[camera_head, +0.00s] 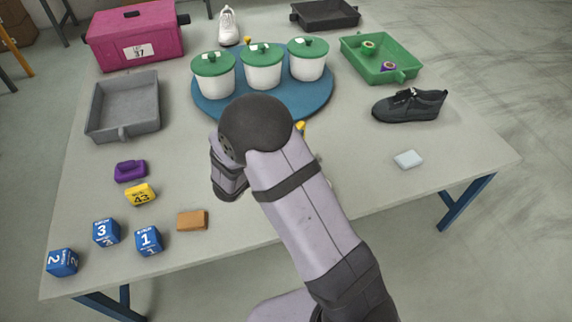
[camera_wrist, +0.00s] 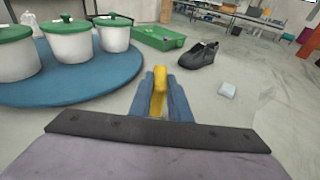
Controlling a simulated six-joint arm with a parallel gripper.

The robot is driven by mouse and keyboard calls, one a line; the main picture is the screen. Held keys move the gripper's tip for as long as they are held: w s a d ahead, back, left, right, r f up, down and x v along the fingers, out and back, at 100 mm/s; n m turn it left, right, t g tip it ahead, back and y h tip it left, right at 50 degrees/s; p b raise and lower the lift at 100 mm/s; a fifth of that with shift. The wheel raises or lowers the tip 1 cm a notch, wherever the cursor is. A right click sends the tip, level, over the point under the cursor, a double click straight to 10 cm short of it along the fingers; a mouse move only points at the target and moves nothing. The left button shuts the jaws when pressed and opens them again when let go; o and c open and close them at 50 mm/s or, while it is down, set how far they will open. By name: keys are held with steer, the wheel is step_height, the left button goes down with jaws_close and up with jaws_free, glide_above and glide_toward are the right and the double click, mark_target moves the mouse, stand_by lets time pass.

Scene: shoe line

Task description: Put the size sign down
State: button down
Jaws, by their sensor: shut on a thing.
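My gripper (camera_wrist: 160,95) is shut on a narrow yellow piece, which I take to be the size sign (camera_wrist: 159,88). It stands upright between the two blue-grey fingers in the wrist view, with no marking readable. In the head view my arm hides most of it; only a yellow bit (camera_head: 301,128) shows beside the wrist, near the front right edge of the blue round mat (camera_head: 207,106). Whether it touches the table cannot be told. A yellow block marked 43 (camera_head: 140,194) lies on the table at the left.
Three white pots with green lids (camera_head: 263,66) stand on the mat. A dark shoe (camera_head: 408,106), a green tray (camera_head: 404,76) and a pale block (camera_head: 408,159) are at the right. A grey tray (camera_head: 150,119), pink box (camera_head: 110,55) and numbered blue cubes (camera_head: 148,240) are left.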

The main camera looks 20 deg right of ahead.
steer(key=shift+n+t+y, duration=0.5)
steer(key=shift+n+t, duration=0.2)
steer(key=shift+w+a+f+b, duration=0.15)
steer(key=shift+w+a+f, duration=0.2)
steer(key=shift+f, duration=1.55)
steer(key=shift+w+a+f+b, duration=0.1)
steer(key=shift+w+a+f, duration=0.25)
steer(key=shift+f, duration=1.55)
steer(key=shift+w+a+f+b, duration=0.15)
steer(key=shift+w+a+f, duration=0.2)
steer(key=shift+f, duration=1.55)
steer(key=shift+f, duration=0.1)
steer(key=shift+f, duration=0.15)
steer(key=c, duration=1.7)
jaws_free()
steer(key=shift+s, duration=0.1)
steer(key=shift+o, duration=0.2)
